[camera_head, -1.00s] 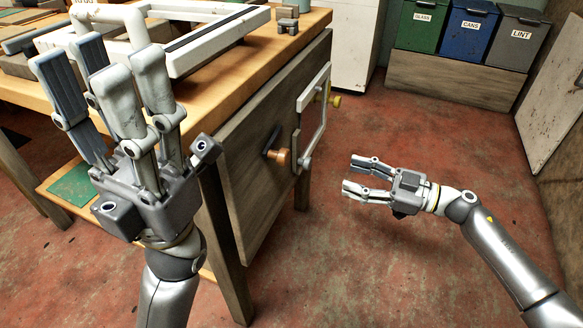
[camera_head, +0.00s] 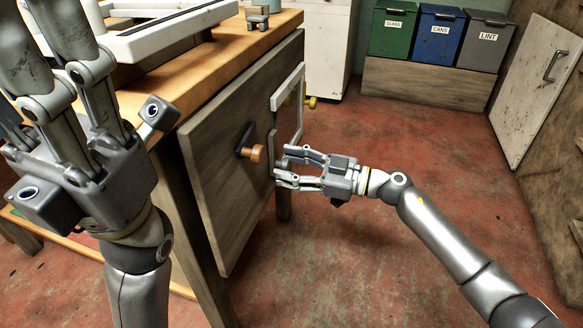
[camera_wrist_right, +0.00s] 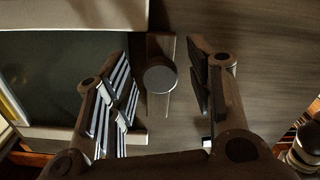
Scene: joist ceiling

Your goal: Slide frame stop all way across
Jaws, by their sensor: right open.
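The frame stop shows in the right wrist view as a dark round knob (camera_wrist_right: 160,78) on a short upright strip, beside the white frame (camera_wrist_right: 75,15). In the head view the white frame (camera_head: 289,88) is on the wooden side panel (camera_head: 232,185) of the workbench; the stop is mostly hidden by the fingers there. My left gripper (camera_head: 60,75) is raised at the left, fingers apart and upper ends partly cut off.
A wooden knob on a dark bracket (camera_head: 255,154) sticks out left of the right gripper. A yellow knob (camera_head: 312,102) is behind the frame. The bench top (camera_head: 205,75) holds white frame parts and a small grey block (camera_head: 257,18). Bins stand at the back; the red floor is clear.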

